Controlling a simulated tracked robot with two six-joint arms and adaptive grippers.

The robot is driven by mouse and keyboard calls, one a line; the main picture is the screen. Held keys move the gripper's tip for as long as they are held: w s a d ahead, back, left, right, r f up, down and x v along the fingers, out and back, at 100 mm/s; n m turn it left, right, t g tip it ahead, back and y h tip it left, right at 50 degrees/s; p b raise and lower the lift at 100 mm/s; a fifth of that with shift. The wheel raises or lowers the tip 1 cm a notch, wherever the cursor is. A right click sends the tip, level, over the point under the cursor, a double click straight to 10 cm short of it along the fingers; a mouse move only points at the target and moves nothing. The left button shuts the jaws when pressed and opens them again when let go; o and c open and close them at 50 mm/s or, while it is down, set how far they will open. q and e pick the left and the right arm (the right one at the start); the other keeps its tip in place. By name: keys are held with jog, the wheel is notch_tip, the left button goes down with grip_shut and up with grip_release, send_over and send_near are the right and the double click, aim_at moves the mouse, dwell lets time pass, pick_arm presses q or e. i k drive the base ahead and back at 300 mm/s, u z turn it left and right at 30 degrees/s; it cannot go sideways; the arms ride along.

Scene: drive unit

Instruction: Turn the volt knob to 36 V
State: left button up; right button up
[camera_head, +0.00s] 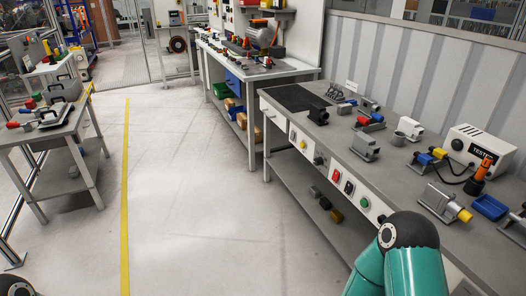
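A white box marked "TESTER" (481,140) stands at the right on the grey workbench, with a round black knob (457,144) on its front. The front panel of the same bench carries a dark round knob (318,158), a red switch (336,176), a black switch (348,187) and a green button (365,202). I cannot tell which knob is the volt knob, and no scale or 36 V mark is readable. My teal arm reaches in at the lower right, in front of the bench. Neither of my grippers is in view.
The workbench (396,166) holds several metal fixtures, a blue tray (490,207) and an orange-black tool (482,173). A second bench (262,74) stands behind, and a table (48,134) at the left. The floor between, with a yellow line (126,190), is clear.

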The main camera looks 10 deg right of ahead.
aim_at(318, 161)
jog(key=u, duration=0.1)
jog(key=i, duration=1.75)
jog(key=z, duration=0.7)
jog(key=k, duration=0.9)
jog(key=z, duration=0.15)
jog(key=i, duration=0.9)
jog(key=u, duration=0.05)
